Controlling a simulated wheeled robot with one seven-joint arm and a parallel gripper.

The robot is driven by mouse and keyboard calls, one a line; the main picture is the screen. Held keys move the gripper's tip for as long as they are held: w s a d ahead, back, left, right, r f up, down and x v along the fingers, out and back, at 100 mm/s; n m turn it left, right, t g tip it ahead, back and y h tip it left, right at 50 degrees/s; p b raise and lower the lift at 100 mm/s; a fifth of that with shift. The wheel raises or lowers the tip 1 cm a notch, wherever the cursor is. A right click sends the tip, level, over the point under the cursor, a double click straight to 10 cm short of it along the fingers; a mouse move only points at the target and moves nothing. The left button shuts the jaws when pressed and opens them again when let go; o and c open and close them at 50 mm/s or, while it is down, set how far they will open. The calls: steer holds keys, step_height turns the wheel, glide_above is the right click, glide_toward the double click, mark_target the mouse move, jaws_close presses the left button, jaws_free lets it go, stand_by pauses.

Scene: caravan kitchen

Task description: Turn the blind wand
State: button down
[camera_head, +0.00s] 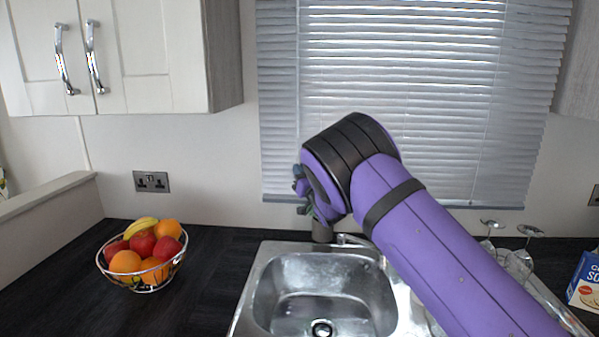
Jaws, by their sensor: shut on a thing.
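The window blind (430,90) hangs behind the sink, its pale slats lowered and nearly level. A thin, pale upright line near its left side looks like the wand (299,70), running down towards my gripper. My gripper (302,188) is in front of the blind's lower left part, above the back of the sink. It is shut on the wand, though my own wrist hides most of the fingers and the exact contact.
A steel sink (258,290) with a tap lies below my arm. A wire fruit bowl (150,278) stands on the dark counter at left. Upturned glasses (519,262) and a blue box (587,282) stand at right. A wall cupboard (150,60) hangs upper left.

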steer(key=shift+n+g+y, duration=0.5)
steer(key=shift+g+y, duration=0.2)
steer(key=shift+y, duration=0.2)
steer(key=c, duration=1.4)
jaws_free()
steer(key=v, duration=1)
steer(key=shift+s+d+f, duration=0.15)
steer(key=shift+s+d, duration=0.1)
